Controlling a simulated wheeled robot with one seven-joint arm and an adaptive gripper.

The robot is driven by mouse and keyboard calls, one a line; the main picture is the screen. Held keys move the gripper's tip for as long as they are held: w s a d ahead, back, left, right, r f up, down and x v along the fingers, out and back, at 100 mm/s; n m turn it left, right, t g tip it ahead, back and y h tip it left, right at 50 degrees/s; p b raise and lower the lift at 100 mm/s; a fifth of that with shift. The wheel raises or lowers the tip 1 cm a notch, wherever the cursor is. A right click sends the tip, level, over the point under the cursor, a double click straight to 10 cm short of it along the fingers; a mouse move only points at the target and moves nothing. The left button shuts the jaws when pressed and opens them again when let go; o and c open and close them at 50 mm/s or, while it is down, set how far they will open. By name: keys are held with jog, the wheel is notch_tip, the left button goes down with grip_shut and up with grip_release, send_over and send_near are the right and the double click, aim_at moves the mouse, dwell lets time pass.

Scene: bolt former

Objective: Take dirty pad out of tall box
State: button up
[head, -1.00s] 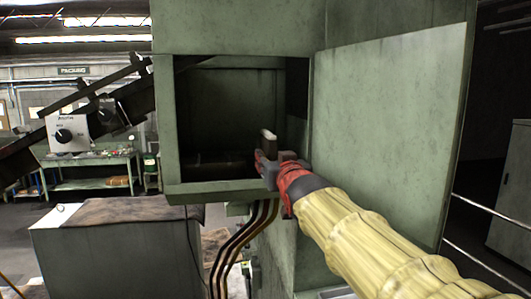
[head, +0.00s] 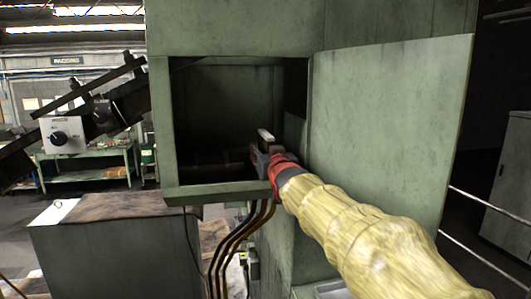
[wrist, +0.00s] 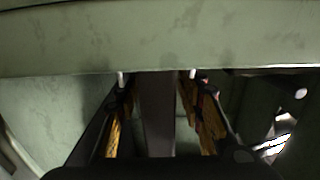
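The tall green box (head: 160,120) stands in the middle of the head view, with its square front opening facing me and a dark interior. My gripper (head: 262,142) is at the lower right of this opening. In the wrist view my gripper (wrist: 157,78) has its two fingers well apart, with a grey vertical strip behind the gap; I see nothing clearly held. A pale-green horizontal surface crosses the top of that view, just past the fingertips. A dim low shape lies on the floor of the opening; I cannot tell whether it is the dirty pad.
A large green panel (head: 390,140) stands right of the opening, close to my arm. Dark hoses (head: 235,245) hang below the opening. A grey cabinet (head: 110,250) is at lower left, and a green workbench (head: 85,165) stands farther back. Metal rails run at the right.

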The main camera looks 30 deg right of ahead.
jog(key=shift+s, duration=0.15)
jog(key=shift+c, duration=0.2)
grip_shut()
